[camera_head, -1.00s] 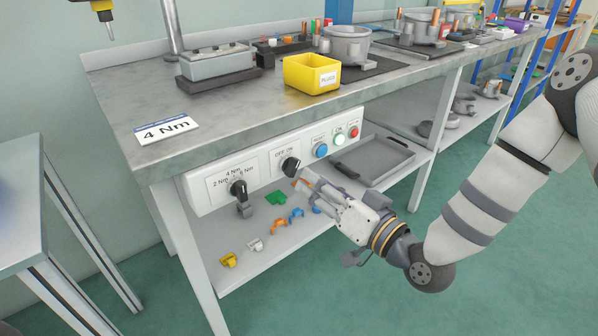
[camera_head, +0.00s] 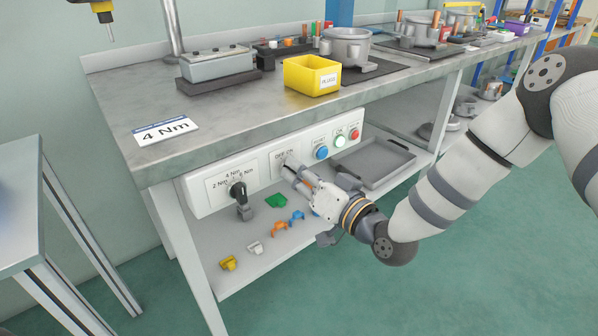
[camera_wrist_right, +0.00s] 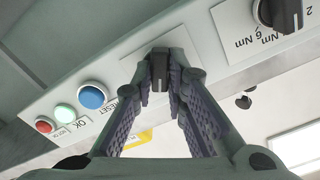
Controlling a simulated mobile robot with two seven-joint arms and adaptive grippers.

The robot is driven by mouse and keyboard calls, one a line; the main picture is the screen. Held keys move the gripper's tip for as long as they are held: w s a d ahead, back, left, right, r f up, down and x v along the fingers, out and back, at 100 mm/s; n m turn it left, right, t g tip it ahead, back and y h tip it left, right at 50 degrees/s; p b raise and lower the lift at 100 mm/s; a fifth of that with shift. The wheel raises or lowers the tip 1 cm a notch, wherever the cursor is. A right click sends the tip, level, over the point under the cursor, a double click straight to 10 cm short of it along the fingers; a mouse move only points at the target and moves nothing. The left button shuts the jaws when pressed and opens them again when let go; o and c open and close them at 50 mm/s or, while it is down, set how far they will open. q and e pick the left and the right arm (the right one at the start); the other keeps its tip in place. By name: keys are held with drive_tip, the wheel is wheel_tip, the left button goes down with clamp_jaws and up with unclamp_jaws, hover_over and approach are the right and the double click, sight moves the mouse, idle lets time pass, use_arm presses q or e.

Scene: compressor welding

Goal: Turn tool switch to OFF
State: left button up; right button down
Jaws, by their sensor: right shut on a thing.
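The OFF/ON tool switch, a black knob (camera_wrist_right: 160,72), is on the white control panel (camera_head: 258,172) under the bench's front edge. In the right wrist view it sits between the two fingers of my right gripper (camera_wrist_right: 160,88), which are shut on it. In the head view my right gripper (camera_head: 296,172) reaches the panel from the right and hides most of the knob. The OFF ON label (camera_head: 284,154) shows just above the fingers. My left gripper is not in view.
A torque selector knob (camera_head: 238,191) is left of the switch; blue (camera_head: 321,152), green (camera_head: 340,141) and red (camera_head: 354,134) buttons are to its right. Coloured clips lie on the shelf below, beside a grey tray (camera_head: 375,160). A yellow bin (camera_head: 311,75) stands on the bench.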

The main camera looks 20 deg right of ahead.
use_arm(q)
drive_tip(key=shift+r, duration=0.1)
use_arm(e)
drive_tip(key=shift+r, duration=0.1)
use_arm(q)
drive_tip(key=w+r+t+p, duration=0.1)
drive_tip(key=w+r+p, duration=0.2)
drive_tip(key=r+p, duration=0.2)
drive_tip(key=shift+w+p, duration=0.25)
drive_tip(key=shift+p, duration=0.05)
use_arm(e)
drive_tip(key=shift+a+n, duration=0.1)
drive_tip(key=shift+n, duration=5.8)
drive_tip(key=c, duration=1.6)
unclamp_jaws()
